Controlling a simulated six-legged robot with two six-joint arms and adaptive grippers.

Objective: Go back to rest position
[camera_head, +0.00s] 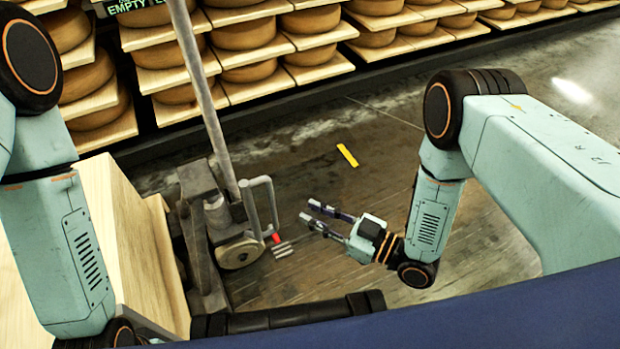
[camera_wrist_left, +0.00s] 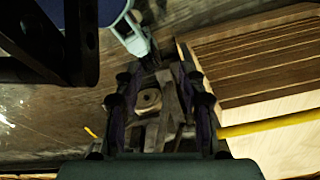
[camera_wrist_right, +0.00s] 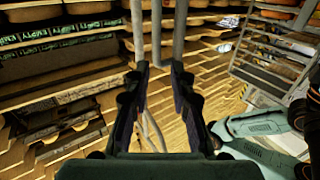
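My right gripper (camera_head: 312,212) is in front of me, above the dark floor, with its arm coming in from the right. Its two fingers are apart and nothing is between them. In the right wrist view, its fingers (camera_wrist_right: 160,67) also stand apart and empty. My left arm hangs down the left edge of the head view, and its gripper is hidden there. In the left wrist view, the left gripper's fingers (camera_wrist_left: 158,78) are spread, with no object held between them.
A grey metal trolley (camera_head: 226,220) with a pole stands just left of the right gripper. Stacked pale boards (camera_head: 115,235) are beside my left arm. Shelves of cheese wheels (camera_head: 245,35) line the back.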

